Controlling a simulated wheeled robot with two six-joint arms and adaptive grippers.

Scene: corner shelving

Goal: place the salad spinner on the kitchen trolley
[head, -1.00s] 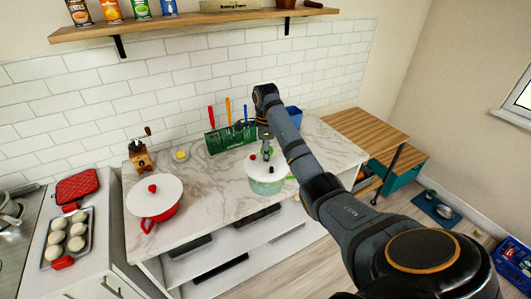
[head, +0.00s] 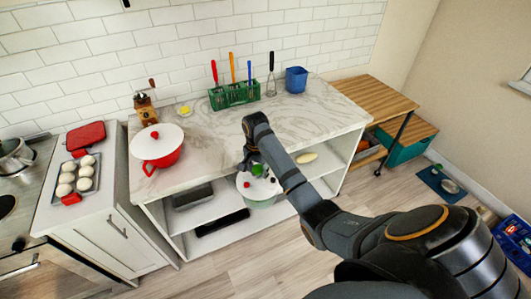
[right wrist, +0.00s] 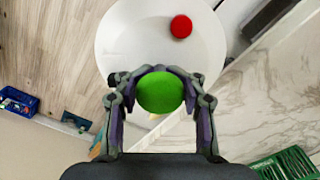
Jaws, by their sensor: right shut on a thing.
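The salad spinner (head: 262,190) has a white lid with a red knob and a green knob, over a pale green bowl. It hangs in front of the marble counter's front edge. My right gripper (head: 256,168) is above it, shut on its green knob. In the right wrist view, the fingers (right wrist: 160,95) close around the green knob, with the white lid (right wrist: 125,45) and red knob beyond. The kitchen trolley (head: 372,95), with a wooden top, a lower wooden shelf and a wheel, stands right of the counter. My left gripper is out of view.
The marble counter (head: 215,155) holds a red pot (head: 160,158) with a white lid, a grinder, a green utensil rack (head: 233,95) and a blue container (head: 296,79). Its open shelves lie behind the spinner. The trolley's top looks bare. Floor in front is clear.

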